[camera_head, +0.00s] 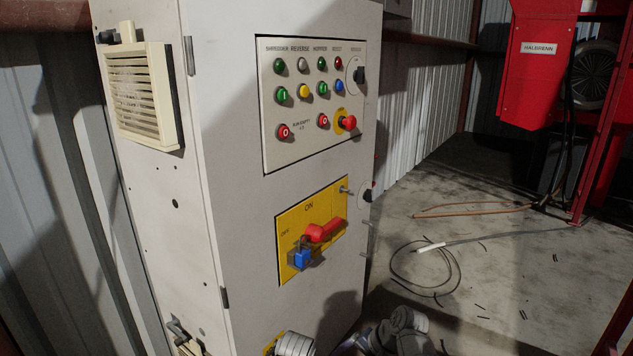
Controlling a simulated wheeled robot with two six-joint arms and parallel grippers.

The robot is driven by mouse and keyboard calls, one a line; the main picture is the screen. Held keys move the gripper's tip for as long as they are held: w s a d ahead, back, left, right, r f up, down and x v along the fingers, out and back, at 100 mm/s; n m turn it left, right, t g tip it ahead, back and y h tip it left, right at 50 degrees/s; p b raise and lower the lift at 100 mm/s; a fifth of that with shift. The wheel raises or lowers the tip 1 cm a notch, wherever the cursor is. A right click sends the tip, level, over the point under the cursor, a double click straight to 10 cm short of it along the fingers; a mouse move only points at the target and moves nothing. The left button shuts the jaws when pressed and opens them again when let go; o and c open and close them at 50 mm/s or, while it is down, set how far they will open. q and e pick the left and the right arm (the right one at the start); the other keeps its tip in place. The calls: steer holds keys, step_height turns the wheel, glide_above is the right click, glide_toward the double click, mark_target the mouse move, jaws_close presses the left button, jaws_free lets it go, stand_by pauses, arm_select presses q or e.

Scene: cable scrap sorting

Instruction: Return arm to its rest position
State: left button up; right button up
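No gripper fingers show in the camera_head view. Grey and white rounded parts at the bottom edge, right of centre, may belong to one of my arms, but they are cut off by the frame and I cannot tell which arm. A soft shadow falls on the lower front of the grey control cabinet (240,230) just above them. The cabinet carries a button panel (314,100) and a yellow switch plate (297,215) with a red rotary handle (325,231). A blue padlock-like piece (302,258) sits below the handle.
The cabinet fills the left and centre, with a vent box (146,97) on its side. A red machine (545,62) stands at the back right. Loose cable (452,290) and small scraps lie on the concrete floor (520,270). A corrugated wall (425,95) is behind.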

steer(key=s+d+f+n+g+h, duration=0.2)
steer(key=s+d+f+n+h, duration=0.1)
steer(key=s+d+n+h, duration=0.5)
steer(key=s+a+n+g+y, duration=0.1)
steer(key=s+a+n, duration=0.2)
steer(key=a, duration=0.7)
arm_select(q)
step_height(320, 180, up, 37)
steer(key=p, duration=3.6)
steer(key=shift+f+p, duration=0.2)
steer(key=shift+p, duration=0.1)
arm_select(e)
step_height(320, 180, up, 37)
steer(key=shift+s+a+f, duration=0.15)
steer(key=shift+s+f, duration=0.05)
arm_select(q)
steer(key=shift+d, duration=0.1)
steer(key=shift+c, duration=0.4)
